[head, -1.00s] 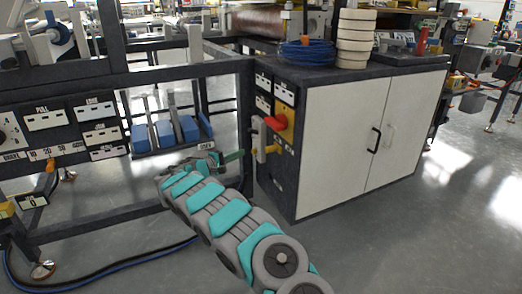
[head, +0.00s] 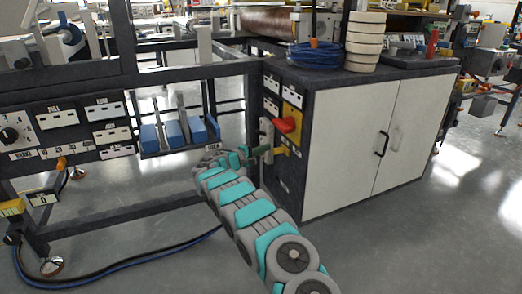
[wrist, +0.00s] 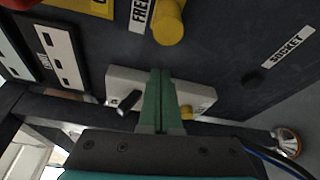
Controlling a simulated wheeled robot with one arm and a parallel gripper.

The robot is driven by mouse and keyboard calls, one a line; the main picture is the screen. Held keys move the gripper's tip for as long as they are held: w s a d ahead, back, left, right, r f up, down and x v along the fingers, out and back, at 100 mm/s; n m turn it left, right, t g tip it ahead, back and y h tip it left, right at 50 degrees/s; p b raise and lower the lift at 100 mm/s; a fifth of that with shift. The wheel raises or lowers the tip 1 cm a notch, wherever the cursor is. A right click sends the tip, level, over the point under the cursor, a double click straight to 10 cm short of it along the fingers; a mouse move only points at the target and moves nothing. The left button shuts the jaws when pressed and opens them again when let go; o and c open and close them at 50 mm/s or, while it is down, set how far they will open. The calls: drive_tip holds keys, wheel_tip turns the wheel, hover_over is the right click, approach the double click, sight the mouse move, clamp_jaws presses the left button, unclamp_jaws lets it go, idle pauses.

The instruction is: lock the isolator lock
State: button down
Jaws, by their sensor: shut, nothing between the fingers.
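The isolator panel is on the dark end of the cabinet, with a red rotary handle (head: 286,125) on a yellow plate (head: 292,135). A pale grey bar (head: 266,133) stands beside it, and a yellow knob (head: 281,150) sits below. In the wrist view the yellow knob (wrist: 168,22) is beside a label reading FREE. The grey bar (wrist: 120,82) there carries a dark peg and a small yellow part. My gripper (wrist: 156,72) has its green fingers shut and empty, overlapping the bar; I cannot tell whether they touch. In the head view my gripper (head: 262,150) is at the panel.
White cabinet doors (head: 350,145) are right of the panel. A dark machine frame (head: 110,215) with blue blocks (head: 173,134) is at left. Cables (head: 130,262) lie on the floor at left. Open floor is at right.

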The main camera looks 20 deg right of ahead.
drive_tip(key=shift+s+d+r, duration=0.1)
drive_tip(key=shift+s+r, duration=0.05)
drive_tip(key=shift+s, duration=0.75)
drive_tip(key=shift+s+r, duration=0.15)
drive_tip(key=shift+s, duration=0.7)
drive_tip(key=shift+s, duration=0.1)
drive_tip(key=b, duration=0.6)
approach(287, 154)
drive_tip(key=x, duration=0.4)
drive_tip(key=shift+f, duration=0.1)
drive_tip(key=shift+d, duration=0.1)
